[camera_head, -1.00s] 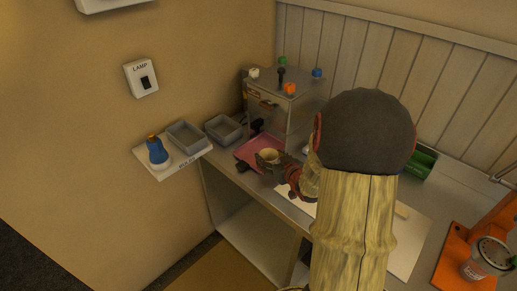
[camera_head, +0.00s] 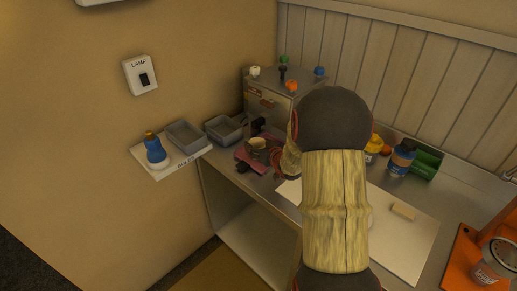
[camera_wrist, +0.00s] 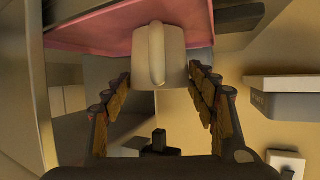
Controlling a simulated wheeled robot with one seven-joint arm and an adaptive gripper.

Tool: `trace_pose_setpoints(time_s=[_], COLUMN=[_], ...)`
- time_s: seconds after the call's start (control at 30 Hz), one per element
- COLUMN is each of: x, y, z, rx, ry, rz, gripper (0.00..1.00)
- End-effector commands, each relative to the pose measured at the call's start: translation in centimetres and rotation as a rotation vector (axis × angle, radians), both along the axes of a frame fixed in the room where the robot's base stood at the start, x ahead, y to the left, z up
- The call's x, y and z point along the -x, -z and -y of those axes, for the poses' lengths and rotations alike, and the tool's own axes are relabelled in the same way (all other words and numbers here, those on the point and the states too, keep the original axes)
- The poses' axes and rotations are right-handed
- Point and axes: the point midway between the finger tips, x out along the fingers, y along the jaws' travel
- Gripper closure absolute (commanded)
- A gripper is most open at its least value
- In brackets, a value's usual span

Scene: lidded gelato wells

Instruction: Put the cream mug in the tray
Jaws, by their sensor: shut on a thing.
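The cream mug (camera_head: 258,144) is over the pink tray (camera_head: 242,155) on the counter, by the front of the metal cabinet. My gripper (camera_head: 258,152) is shut on the mug and partly hidden by my arm. In the wrist view, the fingers (camera_wrist: 160,78) lie on both sides of the mug (camera_wrist: 173,55), whose handle faces the camera. The pink tray (camera_wrist: 100,30) shows behind the mug's end at the top. I cannot tell whether the mug touches the tray floor.
A metal cabinet (camera_head: 302,105) with coloured knobs stands behind the tray. Grey bins (camera_head: 222,130) and a blue bottle (camera_head: 155,150) are at left. Bottles (camera_head: 401,158) and a green box (camera_head: 427,163) stand at right. A white board (camera_head: 400,235) lies on the counter.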

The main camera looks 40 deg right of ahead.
Motion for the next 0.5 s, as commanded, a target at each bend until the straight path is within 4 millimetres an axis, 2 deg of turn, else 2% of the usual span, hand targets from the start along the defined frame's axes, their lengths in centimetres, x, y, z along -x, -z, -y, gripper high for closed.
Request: trace_pose_setpoints(time_s=[0.37,0.4,0.5], x=[-0.05,-0.02,-0.01], y=[0.25,0.33,0.28], z=[0.04,0.02,0.01], rx=[0.002,0.001,0.001], ry=[0.000,0.000,0.000], rz=[0.003,0.002,0.002], gripper=[0.75,0.41,0.35])
